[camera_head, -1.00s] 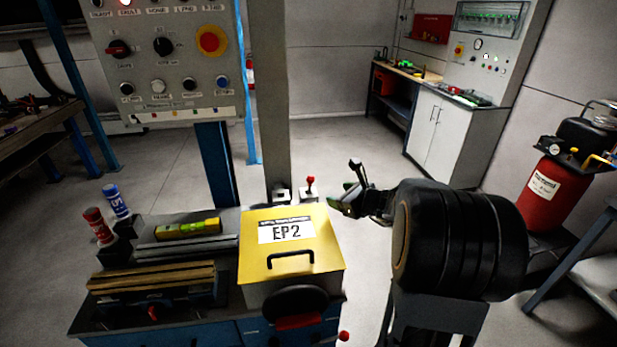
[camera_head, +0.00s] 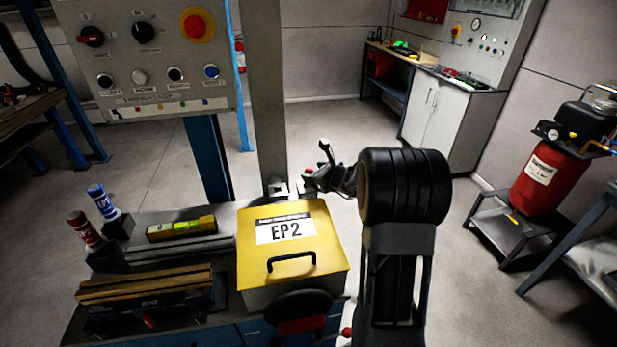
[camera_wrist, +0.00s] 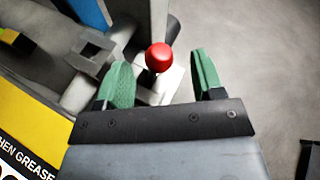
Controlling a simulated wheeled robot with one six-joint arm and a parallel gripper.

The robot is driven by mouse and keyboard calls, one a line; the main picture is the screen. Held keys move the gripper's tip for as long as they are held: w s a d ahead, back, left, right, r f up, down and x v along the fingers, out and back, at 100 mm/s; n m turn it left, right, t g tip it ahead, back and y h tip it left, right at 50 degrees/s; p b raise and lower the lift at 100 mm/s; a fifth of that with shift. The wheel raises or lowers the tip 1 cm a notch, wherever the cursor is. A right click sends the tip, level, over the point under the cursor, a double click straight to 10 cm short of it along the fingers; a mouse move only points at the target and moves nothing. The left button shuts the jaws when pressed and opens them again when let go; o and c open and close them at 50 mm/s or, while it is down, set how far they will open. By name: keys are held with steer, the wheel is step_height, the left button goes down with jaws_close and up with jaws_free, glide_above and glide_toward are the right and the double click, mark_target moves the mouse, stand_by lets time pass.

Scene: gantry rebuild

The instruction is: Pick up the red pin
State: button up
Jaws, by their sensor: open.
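The red pin shows in the wrist view as a round red knob (camera_wrist: 159,56) on a dark stem, upright in a pale block (camera_wrist: 172,84). In the head view only a small red bit of it (camera_head: 308,170) shows beside my gripper (camera_head: 317,166). My gripper, with green finger pads, also shows in the wrist view (camera_wrist: 160,63). It is open and empty. The knob lies between the two fingers in that picture, with gaps on both sides. I cannot tell whether it is level with the fingertips or beyond them.
A yellow EP2 box (camera_head: 255,262) with a black handle stands in front of the pin. A grey post (camera_head: 268,120) rises just behind left. A spirit level (camera_head: 180,228) and red and blue cans (camera_head: 103,203) are further left. A grey bracket (camera_wrist: 88,56) sits beside the pin.

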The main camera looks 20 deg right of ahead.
mark_target(306, 171)
steer(key=shift+p+x, duration=0.8)
steer(key=shift+x, duration=1.8)
steer(key=shift+f, duration=0.1)
steer(key=shift+s, duration=0.1)
steer(key=shift+c, duration=0.2)
steer(key=c, duration=1)
steer(key=shift+c, duration=0.2)
